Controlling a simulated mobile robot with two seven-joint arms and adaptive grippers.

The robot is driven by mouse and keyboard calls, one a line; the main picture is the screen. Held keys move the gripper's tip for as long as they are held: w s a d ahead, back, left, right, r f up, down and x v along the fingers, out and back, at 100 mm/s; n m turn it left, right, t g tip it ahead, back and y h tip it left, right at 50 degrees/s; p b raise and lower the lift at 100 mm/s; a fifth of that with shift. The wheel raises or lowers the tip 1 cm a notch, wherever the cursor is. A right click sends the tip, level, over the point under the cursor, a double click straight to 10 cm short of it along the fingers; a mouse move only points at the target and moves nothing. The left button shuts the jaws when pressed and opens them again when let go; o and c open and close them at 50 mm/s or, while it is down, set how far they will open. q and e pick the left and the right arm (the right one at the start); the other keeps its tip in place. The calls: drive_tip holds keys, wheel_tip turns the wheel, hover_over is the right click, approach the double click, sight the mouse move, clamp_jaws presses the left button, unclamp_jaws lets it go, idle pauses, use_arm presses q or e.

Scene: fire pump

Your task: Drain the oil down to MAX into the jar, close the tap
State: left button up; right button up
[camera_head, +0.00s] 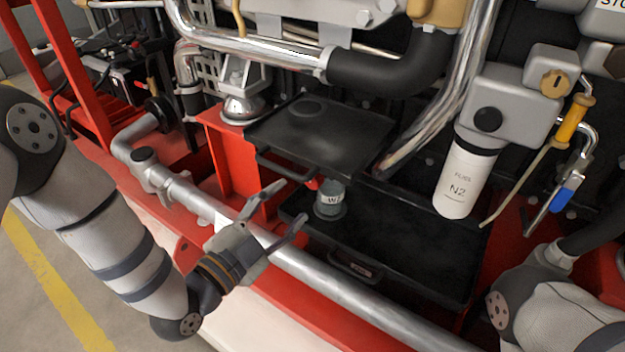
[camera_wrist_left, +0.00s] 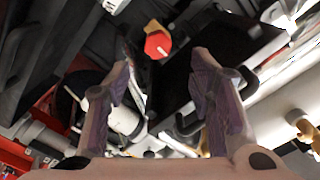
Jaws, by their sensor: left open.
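A small grey-green jar (camera_head: 330,200) with a partly readable label stands on the lower black tray (camera_head: 420,262), below the edge of the upper black tray (camera_head: 325,135). A small red part (camera_head: 313,183), possibly the tap handle, shows just left of the jar's top; the rest of the tap is hidden. In the left wrist view, a red faceted knob (camera_wrist_left: 158,45) on a brassy piece lies ahead of the fingers. My left gripper (camera_head: 286,204) is open and empty, left of the jar and apart from it; it also shows in the left wrist view (camera_wrist_left: 160,68). The oil level is not visible.
A silver pipe (camera_head: 310,268) runs along the front below my left gripper. The lower tray's right part is clear.

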sight(311, 183)
use_arm(q)
drive_tip(key=x, duration=0.3)
drive_tip(key=b+x, duration=0.1)
drive_tip(key=x, duration=0.2)
drive_tip(key=b+x, duration=0.1)
drive_tip(key=x, duration=0.2)
drive_tip(key=shift+f, duration=0.25)
drive_tip(key=shift+w+d+r, duration=0.1)
drive_tip(key=shift+w+d, duration=0.1)
drive_tip(key=shift+w, duration=0.05)
drive_tip(key=shift+c, duration=0.3)
clamp_jaws()
